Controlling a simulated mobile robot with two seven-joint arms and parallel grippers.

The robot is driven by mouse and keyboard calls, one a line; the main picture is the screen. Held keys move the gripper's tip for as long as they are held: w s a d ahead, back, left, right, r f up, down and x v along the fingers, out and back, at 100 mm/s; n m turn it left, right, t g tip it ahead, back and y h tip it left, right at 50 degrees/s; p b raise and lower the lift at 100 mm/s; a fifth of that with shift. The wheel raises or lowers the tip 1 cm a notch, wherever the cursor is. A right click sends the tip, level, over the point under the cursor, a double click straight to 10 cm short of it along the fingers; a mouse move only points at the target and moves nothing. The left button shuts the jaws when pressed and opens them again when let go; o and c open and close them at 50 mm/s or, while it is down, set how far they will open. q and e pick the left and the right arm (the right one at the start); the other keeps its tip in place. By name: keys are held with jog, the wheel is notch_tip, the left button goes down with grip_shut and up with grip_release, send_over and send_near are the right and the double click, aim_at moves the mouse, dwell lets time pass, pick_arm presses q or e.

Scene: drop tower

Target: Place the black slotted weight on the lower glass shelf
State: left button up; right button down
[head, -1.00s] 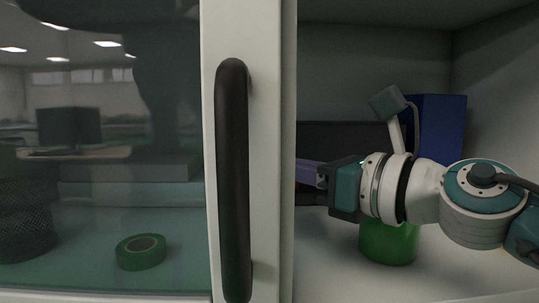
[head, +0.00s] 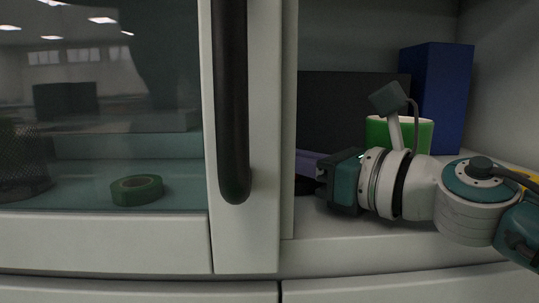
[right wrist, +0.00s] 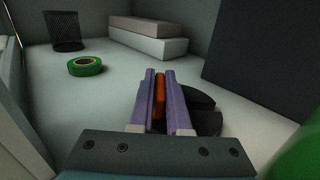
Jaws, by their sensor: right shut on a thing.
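My right gripper (right wrist: 160,100) has purple fingers shut on an upright orange piece (right wrist: 159,88). The orange piece seems to belong to the black slotted weight (right wrist: 206,121), a dark round disc with a slot, just beside and below the fingers. In the head view, the right gripper (head: 310,168) reaches left inside the open right part of the cabinet, its fingertips partly hidden by the door frame. The weight looks low, close over the white cabinet floor; I cannot tell whether it touches. I cannot make out a glass shelf. My left gripper is not in view.
A glass door with a black handle (head: 232,110) covers the left part. Behind it are green tape (head: 137,190) and a mesh cup (right wrist: 66,31). Stacked boxes (right wrist: 148,42), a dark panel (head: 345,100), a blue box (head: 437,90) and a green cylinder (head: 382,134) stand around the gripper.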

jog(key=c, duration=1.3)
grip_release()
jog(key=shift+f, duration=0.1)
jog(key=o, duration=0.4)
jog(key=shift+s+d, duration=0.1)
jog(key=shift+d, duration=0.05)
jog(key=v, duration=1.1)
jog(key=shift+s+d, duration=0.2)
jog(key=shift+s, duration=0.05)
